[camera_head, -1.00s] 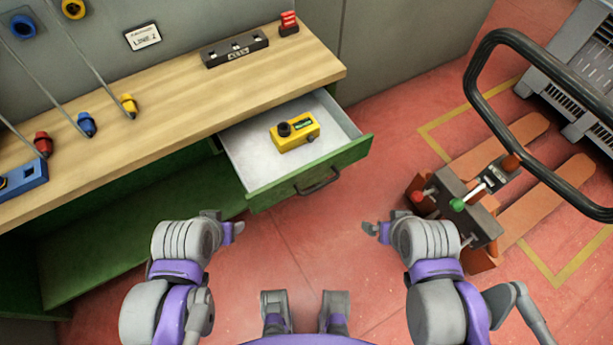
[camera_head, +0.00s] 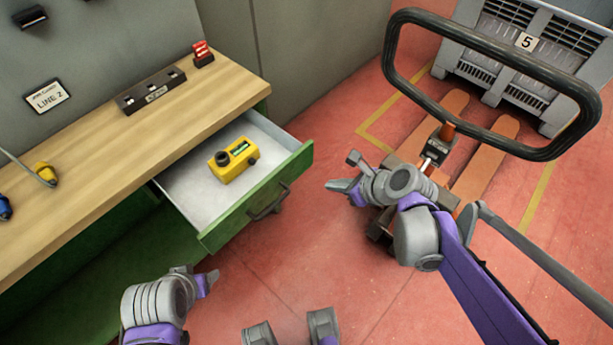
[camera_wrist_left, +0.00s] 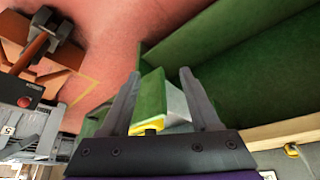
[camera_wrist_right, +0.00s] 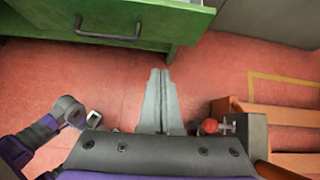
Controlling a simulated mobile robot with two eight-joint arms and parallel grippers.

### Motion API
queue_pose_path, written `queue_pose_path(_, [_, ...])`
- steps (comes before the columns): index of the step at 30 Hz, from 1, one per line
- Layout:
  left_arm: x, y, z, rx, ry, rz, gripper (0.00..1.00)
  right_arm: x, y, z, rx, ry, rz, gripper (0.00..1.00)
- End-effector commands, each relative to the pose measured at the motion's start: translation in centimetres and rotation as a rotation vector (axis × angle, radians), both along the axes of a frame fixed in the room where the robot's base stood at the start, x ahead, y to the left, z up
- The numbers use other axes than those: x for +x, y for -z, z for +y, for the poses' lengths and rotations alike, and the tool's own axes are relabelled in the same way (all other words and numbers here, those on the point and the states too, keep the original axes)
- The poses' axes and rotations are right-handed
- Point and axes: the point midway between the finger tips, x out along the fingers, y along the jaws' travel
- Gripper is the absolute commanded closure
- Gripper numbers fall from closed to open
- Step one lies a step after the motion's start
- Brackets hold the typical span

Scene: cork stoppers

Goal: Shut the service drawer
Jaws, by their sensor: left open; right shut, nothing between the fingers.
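The service drawer (camera_head: 256,200) is pulled out of the green bench, its green front and dark handle (camera_head: 269,202) facing the floor area. A yellow device with a black knob (camera_head: 233,161) lies inside it. My right gripper (camera_head: 332,186) is shut and empty, to the right of the drawer front and apart from it. In the right wrist view its fingers (camera_wrist_right: 161,100) point toward the drawer front (camera_wrist_right: 150,22) and handle (camera_wrist_right: 107,30), with red floor between. My left gripper (camera_head: 210,278) is below the drawer, apart from it; its spread fingers (camera_wrist_left: 158,100) show in the left wrist view.
The wooden bench top (camera_head: 110,140) carries a black socket block (camera_head: 151,90) and a red item (camera_head: 202,54). An orange pallet truck (camera_head: 480,155) with a black loop handle (camera_head: 490,40) stands at the right, near my right arm. A grey crate (camera_head: 520,60) stands behind it.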

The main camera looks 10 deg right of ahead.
Motion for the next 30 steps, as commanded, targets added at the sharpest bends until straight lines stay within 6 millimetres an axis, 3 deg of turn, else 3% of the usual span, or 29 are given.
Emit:
queue_pose_path(7, [0.0,0.7,0.0,0.0,0.0,0.002,0.37,1.4,1.5,0.8,0.033,0.028,0.013,1.0])
queue_pose_path(19, [-0.1,3.0,0.0,0.0,0.0,0.01,0.37,6.1,7.4,4.3,0.031,0.027,0.013,1.0])
queue_pose_path(24, [-0.1,2.9,0.0,0.0,0.0,0.009,0.37,8.1,7.1,5.8,0.03,0.028,0.011,1.0])
queue_pose_path(30, [-0.1,2.9,0.0,0.0,0.0,0.009,0.37,9.1,7.1,6.5,0.03,0.028,0.012,1.0])
